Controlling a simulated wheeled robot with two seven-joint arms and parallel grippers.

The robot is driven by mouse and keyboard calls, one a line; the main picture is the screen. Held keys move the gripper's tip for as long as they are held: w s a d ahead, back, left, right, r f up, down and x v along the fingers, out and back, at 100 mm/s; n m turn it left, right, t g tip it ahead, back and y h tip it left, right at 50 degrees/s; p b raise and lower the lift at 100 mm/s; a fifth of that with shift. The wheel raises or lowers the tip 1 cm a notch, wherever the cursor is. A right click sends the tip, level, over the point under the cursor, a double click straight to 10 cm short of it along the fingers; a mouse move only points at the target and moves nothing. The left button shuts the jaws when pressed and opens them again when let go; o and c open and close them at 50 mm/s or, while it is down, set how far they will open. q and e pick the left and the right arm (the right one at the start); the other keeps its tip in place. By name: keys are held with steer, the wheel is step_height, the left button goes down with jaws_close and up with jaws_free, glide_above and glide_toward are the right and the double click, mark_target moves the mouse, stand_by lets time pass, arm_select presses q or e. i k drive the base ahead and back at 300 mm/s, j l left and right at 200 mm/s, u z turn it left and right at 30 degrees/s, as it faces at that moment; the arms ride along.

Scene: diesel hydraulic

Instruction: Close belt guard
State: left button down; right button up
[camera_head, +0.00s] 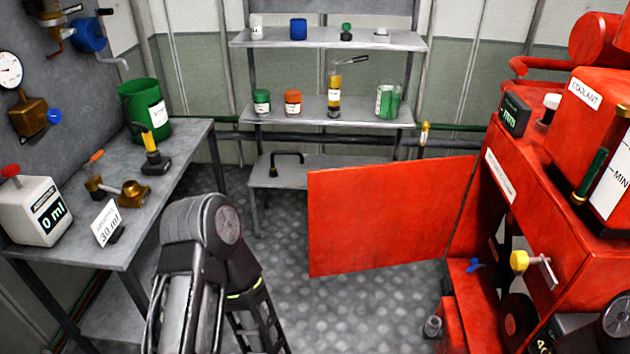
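The belt guard (385,215) is a flat red panel. It stands swung open to the left of the red engine housing (570,190), joined to it along the panel's right edge. The opening it leaves in the housing shows dark pulley parts (518,318). My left arm stands in the lower left middle, apart from the guard; its gripper is out of the picture. Part of my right arm shows at the lower right corner, in front of the housing; its gripper is also out of view.
A grey workbench (185,150) with a container, a green bucket and tools stands at the left. A shelf (330,115) with several jars stands at the back. The floor (350,310) before the guard is clear.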

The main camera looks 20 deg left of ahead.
mark_target(361, 218)
steer(key=i+j, duration=0.8)
steer(key=i, duration=0.25)
